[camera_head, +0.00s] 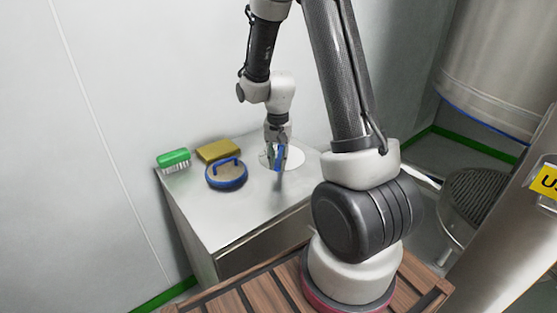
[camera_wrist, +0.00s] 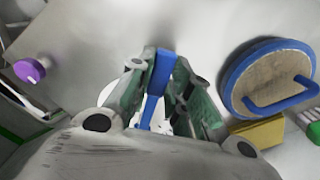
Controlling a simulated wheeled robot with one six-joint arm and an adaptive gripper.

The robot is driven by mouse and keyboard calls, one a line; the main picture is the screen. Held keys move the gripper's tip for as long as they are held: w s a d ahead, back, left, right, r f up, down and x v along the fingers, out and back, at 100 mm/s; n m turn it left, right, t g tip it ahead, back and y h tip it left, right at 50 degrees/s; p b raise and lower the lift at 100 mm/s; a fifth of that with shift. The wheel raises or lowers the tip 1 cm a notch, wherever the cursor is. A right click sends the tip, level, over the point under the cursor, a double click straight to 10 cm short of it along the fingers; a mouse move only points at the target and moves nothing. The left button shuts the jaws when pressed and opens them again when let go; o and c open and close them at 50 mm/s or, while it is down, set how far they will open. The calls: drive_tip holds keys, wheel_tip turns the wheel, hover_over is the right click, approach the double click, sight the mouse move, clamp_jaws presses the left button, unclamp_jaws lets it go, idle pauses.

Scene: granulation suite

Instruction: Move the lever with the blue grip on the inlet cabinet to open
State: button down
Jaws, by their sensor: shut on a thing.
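The blue grip of the lever (camera_head: 279,158) stands over a round white plate (camera_head: 294,158) on top of the steel inlet cabinet (camera_head: 235,228). My gripper (camera_head: 277,152) points down over the cabinet top and is shut on the blue grip. In the wrist view the blue grip (camera_wrist: 161,72) shows between the two fingers of my gripper (camera_wrist: 160,82). The lower part of the lever is partly hidden by the fingers. I cannot tell the lever's exact setting from its markings.
On the cabinet top left of my gripper are a round blue-rimmed piece with a blue handle (camera_head: 226,174), a yellow block (camera_head: 218,150) and a green brush (camera_head: 173,158). The wrist view shows a purple knob (camera_wrist: 30,70). A large steel vessel (camera_head: 492,65) stands right.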

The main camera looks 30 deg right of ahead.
drive_tip(key=c, duration=1.3)
unclamp_jaws()
drive_tip(key=shift+w, duration=0.15)
wheel_tip(320, 180, up, 12)
drive_tip(key=s+r+n+t, duration=0.1)
drive_tip(key=s+r+n, duration=0.1)
drive_tip(key=s+r, duration=0.2)
drive_tip(key=s+a+r+n+t, duration=0.1)
drive_tip(key=s+r+n+t, duration=0.1)
drive_tip(key=s, duration=0.8)
drive_tip(key=s+a+r+n+t, duration=0.1)
drive_tip(key=s+r+n, duration=0.2)
drive_tip(key=s+r, duration=0.4)
drive_tip(key=shift+a+r+n, duration=0.1)
drive_tip(key=shift+n, duration=0.2)
